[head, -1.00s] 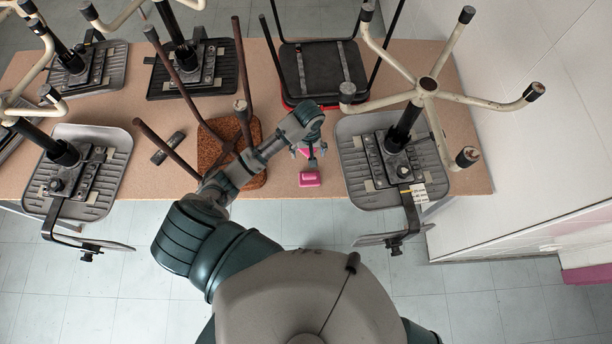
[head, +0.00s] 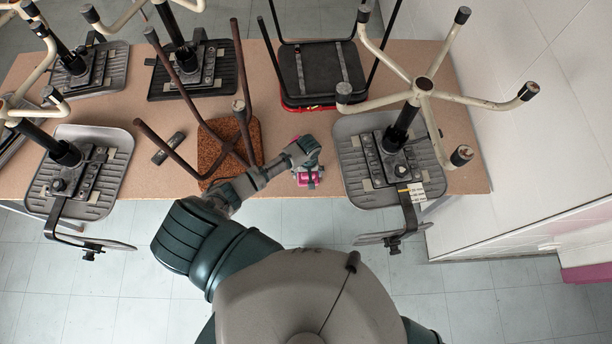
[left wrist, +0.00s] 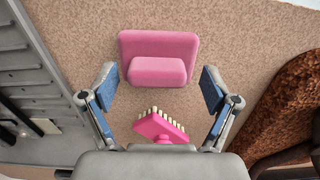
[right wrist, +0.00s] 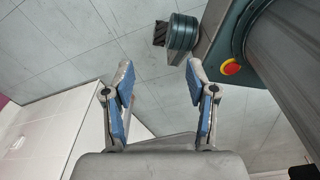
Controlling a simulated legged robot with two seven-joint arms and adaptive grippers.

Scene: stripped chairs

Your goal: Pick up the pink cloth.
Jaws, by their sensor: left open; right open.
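The pink cloth (left wrist: 158,45), a folded block with a smaller raised part, lies on the brown tabletop in the left wrist view. In the head view it (head: 303,183) shows near the table's front edge, partly covered by my left gripper (head: 309,178). My left gripper is open above the tabletop, its fingers either side of the cloth's near part in the left wrist view; whether they touch it cannot be told. My right gripper (right wrist: 160,80) is open and empty over the floor in the right wrist view, and is hidden in the head view.
A pink brush (left wrist: 160,127) with pale bristles lies beside the cloth, between my left fingers. Upturned chairs crowd the table: a grey seat (head: 350,143) to the right, a brown cork-like seat (head: 215,168) to the left. A white wall (head: 540,150) stands at right.

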